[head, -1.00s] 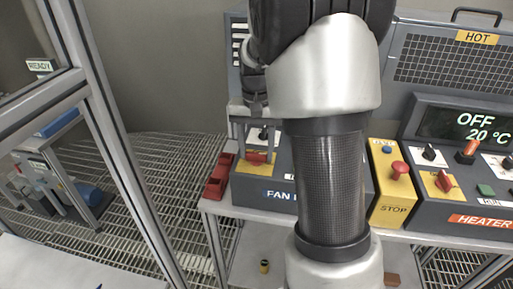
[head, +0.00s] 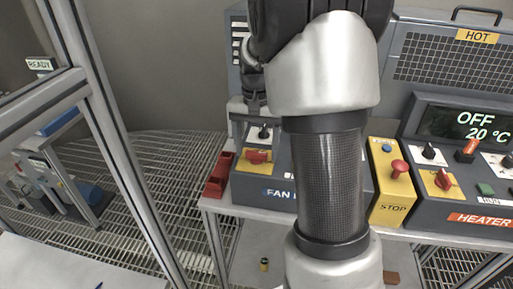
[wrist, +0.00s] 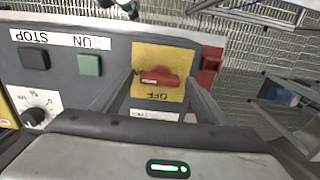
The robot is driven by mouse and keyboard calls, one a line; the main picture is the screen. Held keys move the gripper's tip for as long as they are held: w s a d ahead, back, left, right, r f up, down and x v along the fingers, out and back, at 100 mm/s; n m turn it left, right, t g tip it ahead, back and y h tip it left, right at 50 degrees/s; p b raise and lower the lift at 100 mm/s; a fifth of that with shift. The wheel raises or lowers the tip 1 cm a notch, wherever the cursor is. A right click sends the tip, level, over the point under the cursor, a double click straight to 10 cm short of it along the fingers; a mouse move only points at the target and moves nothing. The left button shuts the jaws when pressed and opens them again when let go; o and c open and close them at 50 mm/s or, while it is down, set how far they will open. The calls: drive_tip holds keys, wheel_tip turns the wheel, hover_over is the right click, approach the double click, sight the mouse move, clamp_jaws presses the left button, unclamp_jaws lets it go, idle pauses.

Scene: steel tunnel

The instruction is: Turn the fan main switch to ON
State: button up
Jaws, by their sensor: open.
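The fan main switch is a red rotary handle (head: 258,156) on a yellow plate at the left end of the fan panel (head: 283,200). In the wrist view the red handle (wrist: 158,77) lies crosswise on its yellow plate, with an upside-down OFF label beside it. My gripper (wrist: 160,84) is open, its two fingers spread to either side of the handle in that view, with nothing held. In the head view my gripper (head: 255,108) is just above the switch, its fingertips hard to make out. My arm hides much of the fan panel.
Black STOP (wrist: 35,59) and green RUN (wrist: 89,65) buttons and a dial (wrist: 34,115) share the fan panel. A red bracket (head: 218,174) stands left of it. A yellow stop box (head: 391,185) and the heater panel (head: 460,180) are at the right.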

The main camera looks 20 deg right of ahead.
sight(256, 152)
wheel_tip(256, 152, up, 17)
drive_tip(key=p, duration=0.1)
drive_tip(key=shift+r, duration=0.2)
idle(0.6)
